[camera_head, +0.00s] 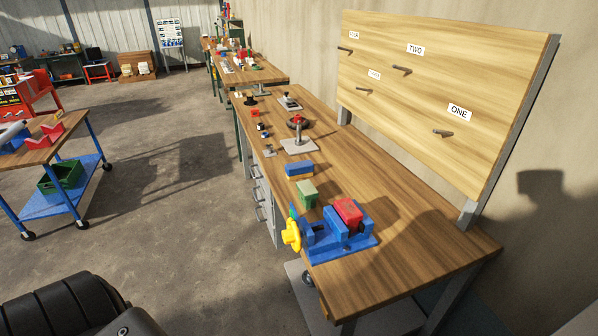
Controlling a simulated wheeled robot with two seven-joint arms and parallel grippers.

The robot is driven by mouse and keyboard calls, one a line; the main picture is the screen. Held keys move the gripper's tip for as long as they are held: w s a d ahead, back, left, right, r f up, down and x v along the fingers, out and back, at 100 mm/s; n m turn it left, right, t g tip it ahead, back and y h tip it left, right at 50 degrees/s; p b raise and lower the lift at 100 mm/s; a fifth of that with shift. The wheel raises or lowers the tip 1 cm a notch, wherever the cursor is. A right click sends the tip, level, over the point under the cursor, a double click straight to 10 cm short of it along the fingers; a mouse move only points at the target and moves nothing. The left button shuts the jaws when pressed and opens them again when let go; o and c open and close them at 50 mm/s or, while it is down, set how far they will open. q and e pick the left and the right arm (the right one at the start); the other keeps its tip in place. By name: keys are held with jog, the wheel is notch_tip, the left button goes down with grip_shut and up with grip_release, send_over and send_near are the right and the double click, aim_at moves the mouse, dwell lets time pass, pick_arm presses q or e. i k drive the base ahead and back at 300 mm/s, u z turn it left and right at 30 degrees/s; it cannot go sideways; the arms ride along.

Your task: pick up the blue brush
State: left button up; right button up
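A small blue block-shaped thing with a tan lower side (299,170) lies on the long wooden workbench (430,245), behind a pale green block (307,190). It may be the blue brush, but bristles are too small to make out.
A wooden board (440,90) with pegs and labels rises along the bench's right side. A stand with a dark round top (298,128) and small tools stand farther back. A blue-framed cart (50,170) is at the left. The bench's near right part is clear.

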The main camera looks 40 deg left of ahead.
aim_at(301, 169)
jog(key=u, duration=2.45)
jog(key=i, duration=2.1)
jog(key=z, duration=1.7)
